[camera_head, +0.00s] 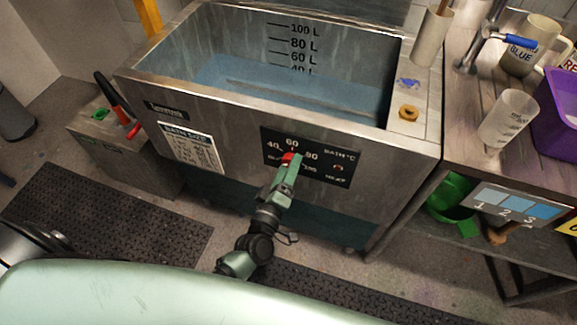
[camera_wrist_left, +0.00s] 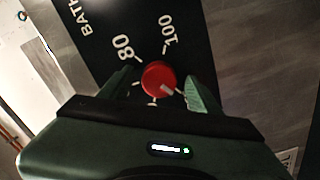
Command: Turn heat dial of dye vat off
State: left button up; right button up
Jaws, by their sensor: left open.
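The dye vat (camera_head: 218,134) is a large steel tub with blue liquid inside and litre marks on its far wall. A black heat panel (camera_head: 325,152) with white temperature numbers is on its front. The red heat dial (camera_head: 288,157) is on this panel, partly hidden by my left gripper (camera_head: 287,166) in the head view. In the left wrist view the dial (camera_wrist_left: 158,77) is round, with a pale mark pointing to the picture's lower right. My left gripper (camera_wrist_left: 158,88) is open, with one finger on each side of the dial; contact is unclear. My right gripper is not in view.
A wooden bench (camera_head: 465,120) at right holds a measuring beaker (camera_head: 509,120), a mug (camera_head: 530,58) and a purple container (camera_head: 557,118). A green bucket (camera_head: 452,205) is on the shelf below. A low metal box (camera_head: 125,152) stands left of the vat. Dark mats (camera_head: 100,225) cover the floor.

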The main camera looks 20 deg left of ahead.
pick_arm(q)
jog(key=s, duration=0.7)
jog(key=shift+b, duration=0.3)
jog(key=shift+s+a, duration=0.1)
